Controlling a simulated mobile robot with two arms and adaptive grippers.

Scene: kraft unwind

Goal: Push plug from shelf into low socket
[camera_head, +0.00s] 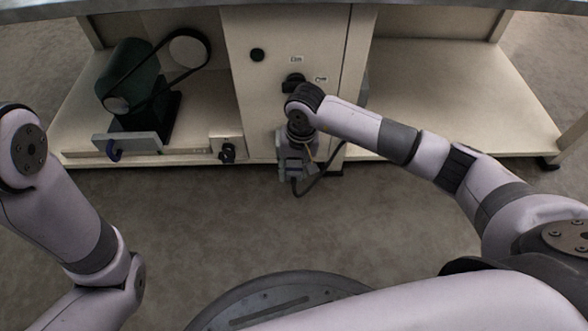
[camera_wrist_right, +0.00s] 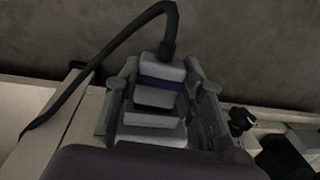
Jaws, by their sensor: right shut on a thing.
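My right gripper (camera_head: 293,170) hangs in front of the lower part of the cream centre panel (camera_head: 290,110). It is shut on the plug (camera_wrist_right: 160,88), a grey body with a dark blue band. The plug also shows between the fingers in the right wrist view, with a black cable (camera_wrist_right: 110,50) running from its far end. The plug's contact end is hidden by the gripper. My left gripper is out of view.
A dark green motor with a belt (camera_head: 130,75) stands on the left shelf (camera_head: 80,125). A small box with a black knob (camera_head: 227,151) is at that shelf's front edge. The panel carries a black rotary switch (camera_head: 293,81). The right shelf (camera_head: 440,100) is empty.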

